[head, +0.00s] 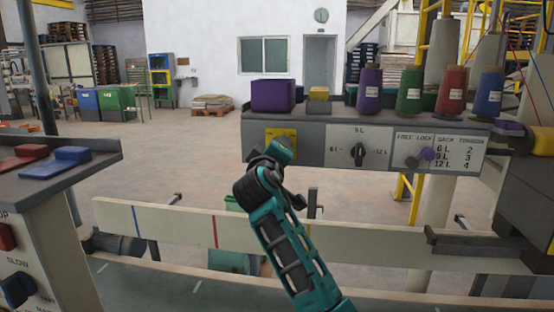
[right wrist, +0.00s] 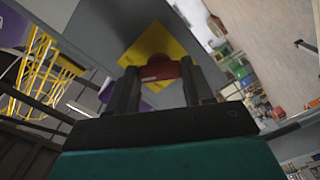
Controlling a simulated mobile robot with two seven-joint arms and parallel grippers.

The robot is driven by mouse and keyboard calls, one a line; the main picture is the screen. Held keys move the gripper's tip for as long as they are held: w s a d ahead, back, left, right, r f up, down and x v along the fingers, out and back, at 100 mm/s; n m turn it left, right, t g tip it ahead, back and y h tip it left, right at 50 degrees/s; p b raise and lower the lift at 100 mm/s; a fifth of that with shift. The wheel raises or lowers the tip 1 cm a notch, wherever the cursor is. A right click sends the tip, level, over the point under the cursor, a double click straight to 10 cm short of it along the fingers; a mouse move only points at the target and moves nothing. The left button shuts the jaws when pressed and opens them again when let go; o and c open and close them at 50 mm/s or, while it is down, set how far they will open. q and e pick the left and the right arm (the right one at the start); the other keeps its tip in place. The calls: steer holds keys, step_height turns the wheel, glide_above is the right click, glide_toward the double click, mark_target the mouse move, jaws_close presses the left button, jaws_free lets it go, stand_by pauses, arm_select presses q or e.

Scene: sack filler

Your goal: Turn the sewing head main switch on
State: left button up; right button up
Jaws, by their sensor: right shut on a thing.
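A red knob (right wrist: 157,68) on a yellow plate (right wrist: 190,48) shows in the right wrist view. I take it to be the main switch, but its label cannot be read. My right gripper (right wrist: 158,82) is shut on the knob, one finger on each side. In the head view the yellow plate (head: 272,132) is at the left end of the grey control panel. My right arm reaches up to it, and its wrist hides the knob and most of the plate. My left gripper is not in view.
Beside the plate are a black selector knob (head: 358,153) and a lock-and-tension panel (head: 438,149). Thread cones (head: 450,92) and a purple box (head: 273,95) stand on top. A cream rail (head: 350,235) runs below. A console (head: 50,165) stands at left.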

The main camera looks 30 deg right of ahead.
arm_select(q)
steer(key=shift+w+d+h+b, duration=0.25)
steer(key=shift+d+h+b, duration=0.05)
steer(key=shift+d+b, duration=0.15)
arm_select(e)
steer(key=shift+m, duration=1.1)
steer(key=o, duration=1)
steer(key=shift+o, duration=0.2)
arm_select(q)
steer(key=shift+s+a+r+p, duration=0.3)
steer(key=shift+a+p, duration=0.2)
steer(key=shift+p, duration=0.3)
arm_select(e)
steer(key=v, duration=1.3)
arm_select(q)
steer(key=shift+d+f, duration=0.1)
